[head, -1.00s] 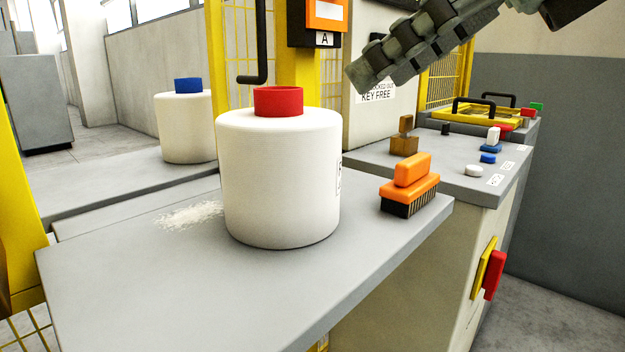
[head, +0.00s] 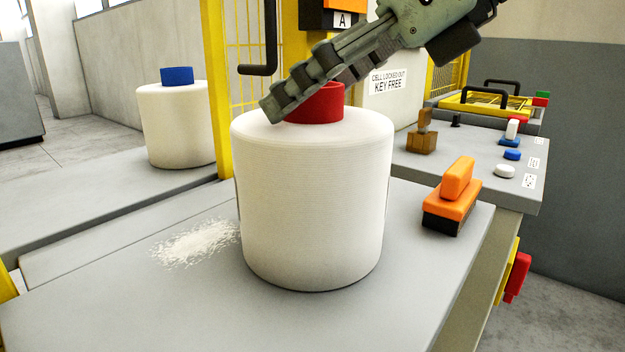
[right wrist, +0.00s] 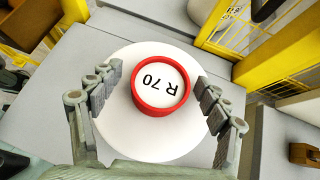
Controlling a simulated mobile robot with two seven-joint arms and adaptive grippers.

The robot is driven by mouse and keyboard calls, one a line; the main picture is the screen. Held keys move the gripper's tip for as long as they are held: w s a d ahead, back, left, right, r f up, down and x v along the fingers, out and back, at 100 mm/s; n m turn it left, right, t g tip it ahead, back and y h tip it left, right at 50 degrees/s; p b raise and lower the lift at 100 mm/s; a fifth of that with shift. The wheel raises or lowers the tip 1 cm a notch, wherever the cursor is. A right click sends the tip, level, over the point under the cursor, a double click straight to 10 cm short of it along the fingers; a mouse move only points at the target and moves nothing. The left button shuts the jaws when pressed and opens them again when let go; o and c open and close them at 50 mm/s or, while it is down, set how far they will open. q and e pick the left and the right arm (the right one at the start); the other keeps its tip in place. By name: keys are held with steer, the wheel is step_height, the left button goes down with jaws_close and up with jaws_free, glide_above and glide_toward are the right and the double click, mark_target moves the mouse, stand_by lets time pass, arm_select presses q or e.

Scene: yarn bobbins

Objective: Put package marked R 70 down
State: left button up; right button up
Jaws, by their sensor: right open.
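The package marked R 70 is a large white yarn bobbin (head: 312,215) with a red core tube on top. It stands upright on the grey table (head: 120,310) in the head view. My right gripper (head: 275,108) comes in from the upper right over the bobbin's top in the head view. In the right wrist view its two fingers (right wrist: 158,95) are spread wide on either side of the red ring, apart from it, with nothing held. My left gripper is not in view.
White fibres (head: 195,243) lie left of the bobbin. An orange brush (head: 452,205) stands to its right near the edge. A second bobbin with a blue core (head: 178,125) stands behind at left. A yellow post (head: 217,90) and fence rise behind.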

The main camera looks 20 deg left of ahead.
jaws_close()
steer(key=shift+r, duration=0.15)
stand_by(0.4)
steer(key=shift+r, duration=0.1)
